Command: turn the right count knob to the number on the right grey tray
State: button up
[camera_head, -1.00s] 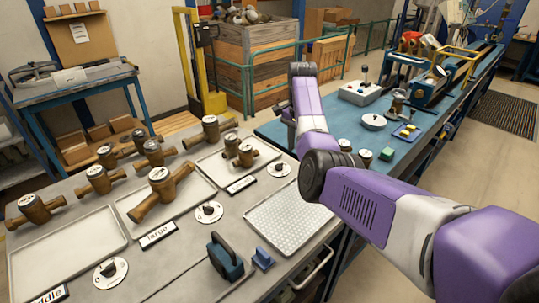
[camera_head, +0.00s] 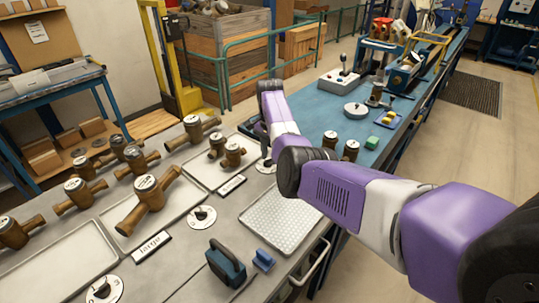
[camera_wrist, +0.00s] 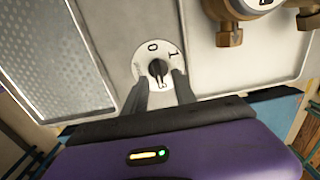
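The right count knob (camera_wrist: 157,68) is a dark knob on a white round dial with a 0 and a 1 readable; a further mark by its lower end is hard to read. My gripper (camera_wrist: 159,78) is open, with one finger on each side of the knob and gaps visible. In the head view my gripper (camera_head: 267,158) is over this dial (camera_head: 262,169) and hides most of it. The right grey tray (camera_head: 198,170) holds two brass meters (camera_head: 217,145) (camera_head: 234,154); one meter (camera_wrist: 230,30) shows clearly in the wrist view.
A label card (camera_head: 231,185) lies before the tray. A perforated tray (camera_head: 275,222) is close to the dial. Another knob dial (camera_head: 202,217), a large tray (camera_head: 118,228) with a meter, and a dark blue tool (camera_head: 226,263) are nearer. Two small meters (camera_head: 351,150) (camera_head: 329,142) stand on the blue bench.

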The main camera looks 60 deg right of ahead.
jog(key=shift+f, duration=0.2)
grip_shut()
dwell(0.3)
jog(key=n, duration=0.6)
jog(key=shift+w, duration=0.3)
jog(key=n, duration=0.2)
jog(key=n+p, duration=0.1)
jog(key=n, duration=0.2)
jog(key=shift+w+a+n, duration=0.15)
jog(key=shift+w+n, duration=0.05)
jog(key=shift+n, duration=0.1)
